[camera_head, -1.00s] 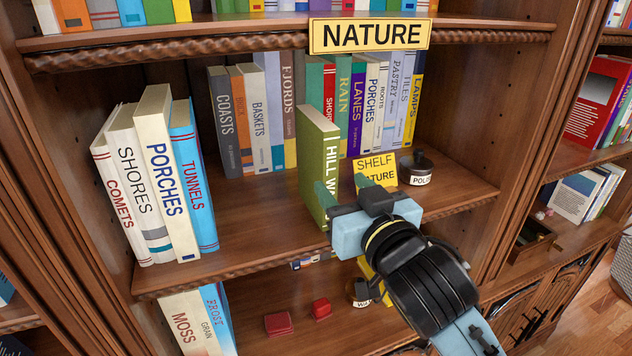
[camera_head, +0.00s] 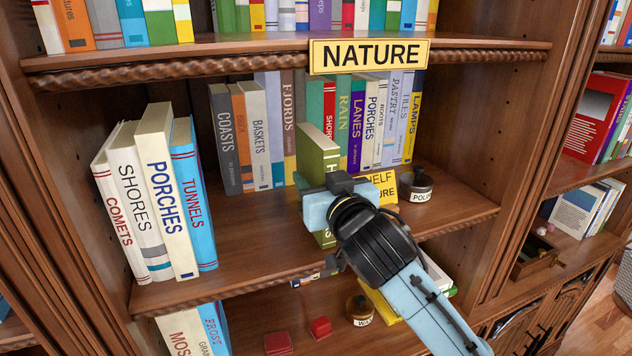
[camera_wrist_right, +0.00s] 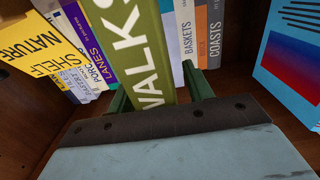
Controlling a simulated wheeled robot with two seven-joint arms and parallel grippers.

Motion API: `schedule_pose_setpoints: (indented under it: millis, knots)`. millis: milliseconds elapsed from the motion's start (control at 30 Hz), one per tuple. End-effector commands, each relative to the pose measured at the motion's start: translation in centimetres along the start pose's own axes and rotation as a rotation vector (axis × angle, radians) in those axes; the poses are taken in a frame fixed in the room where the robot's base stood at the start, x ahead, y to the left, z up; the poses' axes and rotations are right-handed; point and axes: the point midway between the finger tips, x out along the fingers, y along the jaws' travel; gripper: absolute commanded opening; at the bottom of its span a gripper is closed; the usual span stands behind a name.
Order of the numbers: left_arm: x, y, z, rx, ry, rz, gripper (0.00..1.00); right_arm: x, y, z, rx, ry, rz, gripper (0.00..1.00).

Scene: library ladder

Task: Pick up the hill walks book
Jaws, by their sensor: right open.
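The green hill walks book (camera_head: 317,150) stands upright on the middle shelf, its spine facing out. My right gripper (camera_head: 326,192) is in front of it and covers most of the spine in the head view. In the right wrist view the book's spine, reading "WALKS" (camera_wrist_right: 148,55), lies between the two green fingers of my right gripper (camera_wrist_right: 160,95). The fingers are open, one on each side of the book; whether they touch it cannot be told. My left gripper is not in view.
White books and a blue Tunnels book (camera_head: 192,195) stand left on the shelf. A row of books (camera_head: 258,125) stands behind. A yellow shelf card (camera_head: 383,186) and a dark pot labelled POLISH (camera_head: 415,185) are to the right. The NATURE sign (camera_head: 368,54) hangs above.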

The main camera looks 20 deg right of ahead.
Motion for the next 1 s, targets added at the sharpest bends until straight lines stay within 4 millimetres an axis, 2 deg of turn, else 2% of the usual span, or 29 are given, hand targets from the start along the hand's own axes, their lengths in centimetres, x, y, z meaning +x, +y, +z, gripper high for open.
schedule_pose_setpoints:
  millis: [133, 167, 533, 1000]
  knots:
    - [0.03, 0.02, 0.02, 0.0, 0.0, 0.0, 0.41, -0.02, -0.01, 0.05, 0.0, 0.0, 0.0, 0.51]
    - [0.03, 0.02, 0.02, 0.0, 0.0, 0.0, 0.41, -0.02, -0.01, 0.05, 0.0, 0.0, 0.0, 0.48]
    - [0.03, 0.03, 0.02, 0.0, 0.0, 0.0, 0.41, -0.05, -0.01, 0.06, 0.0, -0.001, 0.0, 0.0]
    - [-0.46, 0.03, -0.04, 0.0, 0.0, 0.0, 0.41, -0.05, -0.12, -0.47, 0.001, 0.003, -0.003, 0.0]
